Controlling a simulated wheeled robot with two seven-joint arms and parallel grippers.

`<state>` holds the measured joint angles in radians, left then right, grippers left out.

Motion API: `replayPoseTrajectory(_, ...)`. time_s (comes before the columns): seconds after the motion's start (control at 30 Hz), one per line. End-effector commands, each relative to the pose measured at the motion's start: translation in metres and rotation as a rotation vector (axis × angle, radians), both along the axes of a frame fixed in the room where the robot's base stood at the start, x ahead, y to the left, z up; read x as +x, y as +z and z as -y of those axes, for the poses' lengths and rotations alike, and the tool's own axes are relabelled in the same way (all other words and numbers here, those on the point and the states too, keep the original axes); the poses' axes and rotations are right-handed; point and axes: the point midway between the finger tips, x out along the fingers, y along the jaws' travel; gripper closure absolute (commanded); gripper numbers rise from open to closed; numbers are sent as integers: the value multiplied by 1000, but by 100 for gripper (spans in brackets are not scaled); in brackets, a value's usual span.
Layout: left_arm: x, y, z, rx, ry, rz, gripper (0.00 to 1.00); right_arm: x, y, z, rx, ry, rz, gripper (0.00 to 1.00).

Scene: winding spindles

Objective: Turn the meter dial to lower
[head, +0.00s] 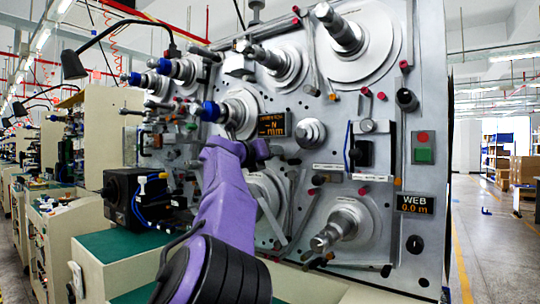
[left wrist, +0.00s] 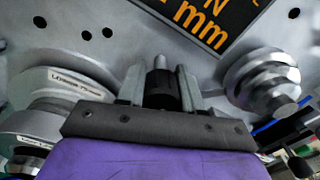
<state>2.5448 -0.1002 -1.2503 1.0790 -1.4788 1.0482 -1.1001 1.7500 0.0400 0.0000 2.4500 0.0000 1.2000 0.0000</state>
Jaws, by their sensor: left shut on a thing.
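A dark meter dial (left wrist: 160,92) with a lighter grey tip shows between the two fingers of my left gripper (left wrist: 160,78) in the left wrist view. The fingers are shut on it, one at each side. In the head view my left gripper (head: 257,150) is at the end of my purple arm, just under the meter display (head: 272,125). The arm hides the dial there. The display has orange characters with N and mm, and part of it also shows at the top of the left wrist view (left wrist: 205,22). My right gripper is not in view.
The grey machine panel (head: 385,230) carries rollers and spindles. A stepped grey roller (head: 310,132) is right of my gripper, and a blue-capped spindle (head: 235,110) is left of it. A WEB display (head: 415,203) reads 0.0 m. A black box (head: 135,195) stands at the left.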

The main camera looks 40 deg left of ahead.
Motion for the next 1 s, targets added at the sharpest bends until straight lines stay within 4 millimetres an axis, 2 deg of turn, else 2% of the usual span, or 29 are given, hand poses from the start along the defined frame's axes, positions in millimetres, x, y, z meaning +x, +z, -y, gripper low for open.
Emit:
replayPoseTrajectory(0.03, 2, -8, -1, -5, -1, -13, 95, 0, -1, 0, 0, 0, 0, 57)
replayPoseTrajectory(0.1, 2, -8, -1, -5, -1, -13, 95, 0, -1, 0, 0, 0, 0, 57)
replayPoseTrajectory(0.13, 2, -8, -1, -5, -1, -13, 55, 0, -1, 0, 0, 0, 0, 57)
replayPoseTrajectory(0.2, 2, -8, -1, -5, 0, -11, 39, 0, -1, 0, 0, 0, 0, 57)
replayPoseTrajectory(0.47, 0, -3, -1, -3, 1, -5, 39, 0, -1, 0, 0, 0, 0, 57)
replayPoseTrajectory(0.57, -9, -4, 0, -2, 1, -2, 39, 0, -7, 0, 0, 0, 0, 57)
replayPoseTrajectory(0.83, -71, -7, 7, -4, 1, -2, 39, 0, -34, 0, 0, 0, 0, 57)
replayPoseTrajectory(1.0, -98, -6, 10, -4, 1, -6, 39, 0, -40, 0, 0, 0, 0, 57)
